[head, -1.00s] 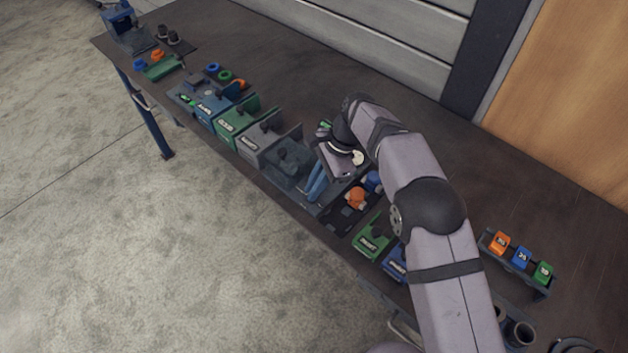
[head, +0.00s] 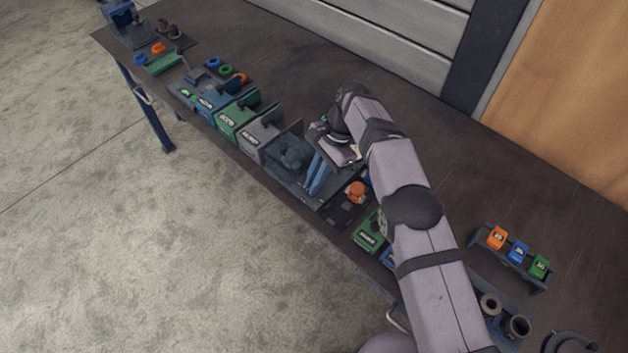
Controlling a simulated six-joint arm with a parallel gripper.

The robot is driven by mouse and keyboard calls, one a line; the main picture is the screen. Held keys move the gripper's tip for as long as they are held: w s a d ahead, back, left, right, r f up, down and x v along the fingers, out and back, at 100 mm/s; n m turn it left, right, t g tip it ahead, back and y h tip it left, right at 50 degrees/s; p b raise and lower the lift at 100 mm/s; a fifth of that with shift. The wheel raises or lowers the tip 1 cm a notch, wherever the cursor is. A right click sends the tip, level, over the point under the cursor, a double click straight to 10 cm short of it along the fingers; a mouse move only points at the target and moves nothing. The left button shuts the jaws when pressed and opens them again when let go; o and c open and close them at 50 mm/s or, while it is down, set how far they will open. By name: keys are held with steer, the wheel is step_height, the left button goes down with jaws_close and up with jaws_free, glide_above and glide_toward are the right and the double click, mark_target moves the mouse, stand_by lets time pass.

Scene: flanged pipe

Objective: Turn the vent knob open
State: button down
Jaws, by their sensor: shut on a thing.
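My gripper (head: 314,180) points down with two blue fingers, close together, at the front of a dark blue-grey fixture (head: 283,178) near the middle of the bench's front edge. The fingers are shut on a small part there, which seems to be the vent knob. The part is hidden by the fingers, so its shape and angle cannot be made out. The gripper body and wrist cover the area just behind it.
An orange knob (head: 356,192) sits on a dark plate just right of the fingers. Grey (head: 262,140) and green (head: 240,120) housings stand to the left. A green box (head: 368,232) and a rack of coloured blocks (head: 516,252) are to the right. The bench behind is clear.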

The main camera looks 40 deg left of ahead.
steer(key=c, duration=1.8)
jaws_free()
steer(key=shift+c, duration=0.2)
steer(key=shift+r, duration=0.1)
step_height(320, 180, up, 10)
steer(key=p, duration=0.1)
steer(key=shift+s, duration=0.1)
